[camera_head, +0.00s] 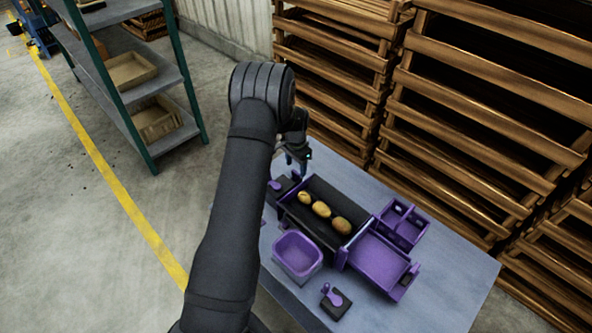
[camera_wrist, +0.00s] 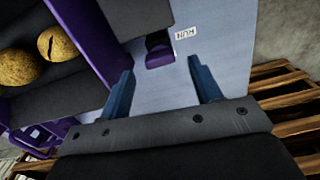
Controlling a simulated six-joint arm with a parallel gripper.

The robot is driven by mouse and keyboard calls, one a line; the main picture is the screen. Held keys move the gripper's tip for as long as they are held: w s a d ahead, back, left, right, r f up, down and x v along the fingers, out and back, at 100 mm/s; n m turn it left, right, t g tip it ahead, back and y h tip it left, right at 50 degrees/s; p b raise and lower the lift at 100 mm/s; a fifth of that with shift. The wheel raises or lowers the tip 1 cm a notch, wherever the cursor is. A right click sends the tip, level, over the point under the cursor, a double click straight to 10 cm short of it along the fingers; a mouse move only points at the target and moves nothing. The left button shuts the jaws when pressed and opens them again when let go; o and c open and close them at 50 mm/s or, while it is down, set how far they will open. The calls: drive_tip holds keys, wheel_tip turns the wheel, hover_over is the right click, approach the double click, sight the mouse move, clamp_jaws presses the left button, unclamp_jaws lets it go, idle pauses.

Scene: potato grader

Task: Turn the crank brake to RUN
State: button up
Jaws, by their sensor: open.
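My gripper (camera_head: 301,164) is open at the far end of the grader, above the table. In the wrist view, its two blue fingers (camera_wrist: 163,86) are spread with nothing between them. A white RUN label (camera_wrist: 185,33) lies on the table beyond the fingertips. Just left of the label is a small purple and black part (camera_wrist: 160,53), apart from the fingers; I cannot tell whether it is the crank brake. In the head view, a black block with a purple knob (camera_head: 275,185) sits beside the grader's far end, partly hidden by my arm.
The dark belt (camera_head: 322,190) carries three potatoes (camera_head: 321,209). A purple bin (camera_head: 297,255), a purple tray (camera_head: 381,262) and a black block with a purple lever (camera_head: 335,298) stand nearer. Stacked wooden crates (camera_head: 470,130) rise behind the table (camera_head: 445,285).

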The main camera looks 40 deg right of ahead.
sight(296, 172)
drive_tip(key=shift+f, duration=1.45)
drive_tip(key=shift+c, duration=0.2)
drive_tip(key=c, duration=0.9)
drive_tip(key=shift+c, duration=0.2)
drive_tip(key=shift+n, duration=0.5)
drive_tip(key=o, duration=1)
wheel_tip(296, 172, up, 17)
drive_tip(key=shift+r, duration=0.2)
